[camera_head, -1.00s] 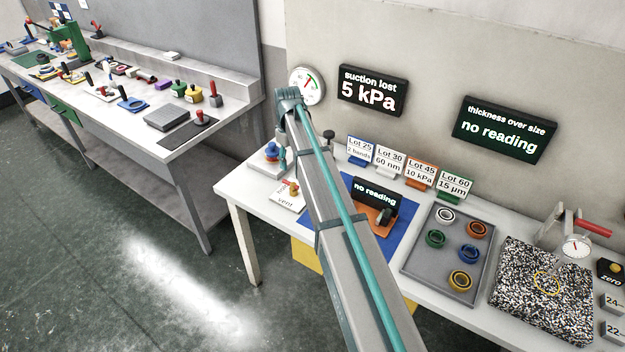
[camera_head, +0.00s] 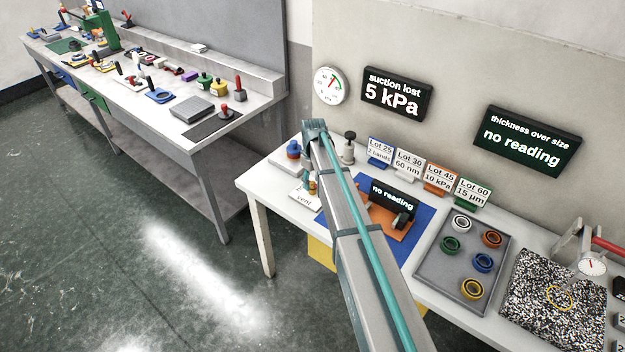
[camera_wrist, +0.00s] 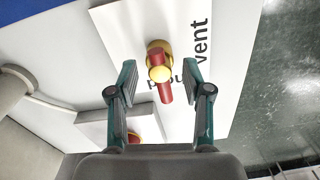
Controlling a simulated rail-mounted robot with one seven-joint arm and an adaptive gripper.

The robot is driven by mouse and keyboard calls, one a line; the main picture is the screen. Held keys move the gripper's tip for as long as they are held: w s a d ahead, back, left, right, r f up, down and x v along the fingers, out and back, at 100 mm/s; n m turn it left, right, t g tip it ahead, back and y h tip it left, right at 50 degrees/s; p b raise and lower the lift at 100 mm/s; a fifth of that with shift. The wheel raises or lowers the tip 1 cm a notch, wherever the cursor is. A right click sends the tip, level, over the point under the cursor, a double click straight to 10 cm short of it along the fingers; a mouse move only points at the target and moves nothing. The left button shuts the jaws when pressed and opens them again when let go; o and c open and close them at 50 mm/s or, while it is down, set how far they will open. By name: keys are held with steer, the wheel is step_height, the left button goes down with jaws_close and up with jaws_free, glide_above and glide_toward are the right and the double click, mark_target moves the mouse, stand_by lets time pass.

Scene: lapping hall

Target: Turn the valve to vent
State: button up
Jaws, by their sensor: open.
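The valve (camera_wrist: 160,72) has a round yellow body and a red handle, seen from above in the wrist view. The handle's longer red end points toward my wrist. The valve stands on a white plate (camera_wrist: 118,30) with the word "vent" to its right; a second word is partly hidden by the handle. My gripper (camera_wrist: 160,72) is open, with one teal finger on each side of the valve and gaps showing on both sides. In the head view the valve (camera_head: 313,186) is mostly hidden by my arm, on the plate (camera_head: 303,199) marked "vent".
A blue-topped knob (camera_head: 293,150) sits on a block behind the plate. A dark-topped post (camera_head: 349,148) and lot cards stand farther back. A wall display (camera_head: 396,93) reads "suction lost 5 kPa", near a round gauge (camera_head: 330,86). Right of my arm is a ring tray (camera_head: 437,272).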

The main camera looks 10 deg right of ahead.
jaws_close()
stand_by(0.3)
steer(key=shift+f+n, duration=0.1)
steer(key=shift+n, duration=0.2)
steer(key=n+b, duration=0.2)
steer(key=n, duration=0.1)
steer(key=n+b, duration=0.1)
steer(key=n, duration=0.4)
steer(key=shift+n+b, duration=0.4)
steer(key=n+b, duration=0.1)
steer(key=n, duration=0.3)
steer(key=shift+s+a+n+b, duration=0.1)
steer(key=shift+n+b, duration=0.2)
steer(key=shift+n, duration=1.9)
